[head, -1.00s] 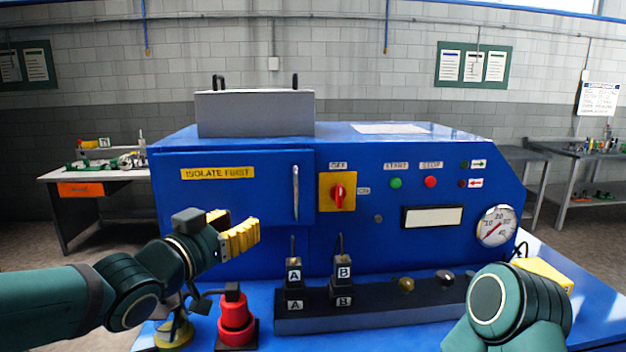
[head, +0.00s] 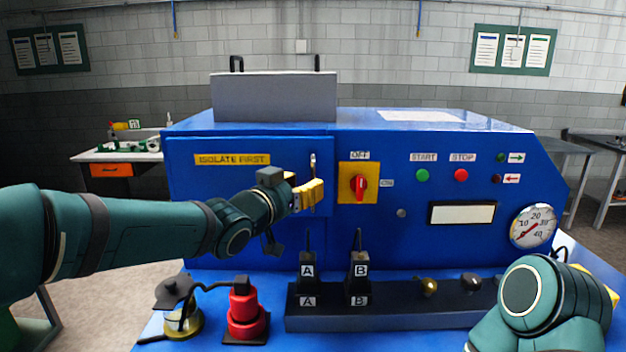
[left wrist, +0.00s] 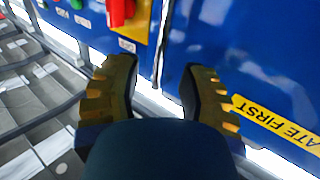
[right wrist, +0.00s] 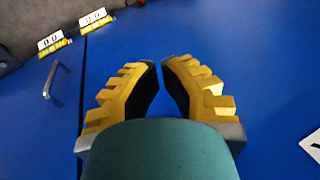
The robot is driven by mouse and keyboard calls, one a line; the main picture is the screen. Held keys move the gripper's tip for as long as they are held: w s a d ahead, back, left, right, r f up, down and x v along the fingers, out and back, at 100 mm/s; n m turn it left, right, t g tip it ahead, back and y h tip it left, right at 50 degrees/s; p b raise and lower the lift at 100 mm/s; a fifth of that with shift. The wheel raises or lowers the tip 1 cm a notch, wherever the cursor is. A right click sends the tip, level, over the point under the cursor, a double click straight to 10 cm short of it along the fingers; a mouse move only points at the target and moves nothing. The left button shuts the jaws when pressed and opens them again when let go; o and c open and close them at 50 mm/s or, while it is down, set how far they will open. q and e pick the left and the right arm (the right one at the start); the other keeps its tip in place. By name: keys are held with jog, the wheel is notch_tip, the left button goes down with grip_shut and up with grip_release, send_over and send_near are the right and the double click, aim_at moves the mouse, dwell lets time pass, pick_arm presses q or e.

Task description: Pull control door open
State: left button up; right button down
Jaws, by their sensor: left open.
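The control door (head: 215,205) is a blue panel with a yellow "ISOLATE FIRST" label (head: 232,160) on the machine's left front. It looks shut. Its upright metal handle (head: 313,162) is at the door's right edge; its lower part is hidden by my left gripper (head: 311,195). That gripper is open at the handle. In the left wrist view its fingers (left wrist: 160,80) are apart, with the thin handle bar (left wrist: 160,45) showing in the gap between and beyond them. My right gripper (right wrist: 162,65) is slightly open and empty above a blue surface, mostly hidden in the head view.
A yellow plate with a red OFF switch (head: 358,187) is just right of the handle. Levers A (head: 307,268) and B (head: 358,268), and a red plug-like part (head: 243,315), stand below on the blue ledge. A grey box (head: 273,97) sits on top.

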aim_at(311, 180)
pick_arm(q)
jog(key=shift+x, duration=2.05)
jog(key=shift+o, duration=0.2)
grip_shut()
